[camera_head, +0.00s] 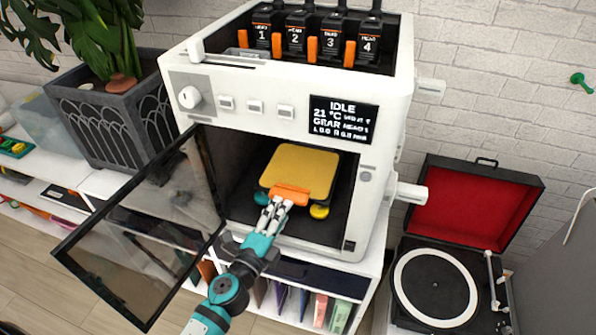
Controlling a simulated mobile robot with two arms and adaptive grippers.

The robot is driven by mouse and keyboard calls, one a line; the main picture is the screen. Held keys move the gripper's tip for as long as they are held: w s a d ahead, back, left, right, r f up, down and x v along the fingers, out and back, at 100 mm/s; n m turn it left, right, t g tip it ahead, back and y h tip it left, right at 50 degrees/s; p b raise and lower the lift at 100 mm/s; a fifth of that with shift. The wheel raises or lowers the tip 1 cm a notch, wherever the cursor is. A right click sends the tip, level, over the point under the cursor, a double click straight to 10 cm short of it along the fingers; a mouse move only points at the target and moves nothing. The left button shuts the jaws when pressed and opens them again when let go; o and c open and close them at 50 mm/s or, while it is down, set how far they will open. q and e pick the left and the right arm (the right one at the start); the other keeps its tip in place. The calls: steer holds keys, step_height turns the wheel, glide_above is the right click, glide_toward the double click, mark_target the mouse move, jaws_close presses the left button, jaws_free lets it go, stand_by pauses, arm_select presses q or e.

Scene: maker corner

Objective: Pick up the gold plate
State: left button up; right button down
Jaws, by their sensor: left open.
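The gold plate (301,168) lies flat inside the white 3D printer (270,112). An orange tab (290,195) is at its front edge. My left gripper (276,203) reaches in through the printer's open front, with its fingertips right at the orange tab. The gripper is open; whether the fingers touch the tab cannot be told. My right gripper is not in view.
The printer's glass door (150,235) hangs open to the left of my arm. A yellow knob (319,211) sits under the plate. A record player (436,287) with a red-lined lid stands at the right, and a planter (115,120) at the left.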

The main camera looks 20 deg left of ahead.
mark_target(295, 193)
arm_select(q)
steer(key=w, duration=0.2)
steer(key=w+d, duration=0.1)
steer(key=w, duration=0.5)
steer(key=shift+d+f, duration=0.2)
steer(key=shift+f, duration=0.05)
jaws_close()
steer(key=shift+r, duration=0.1)
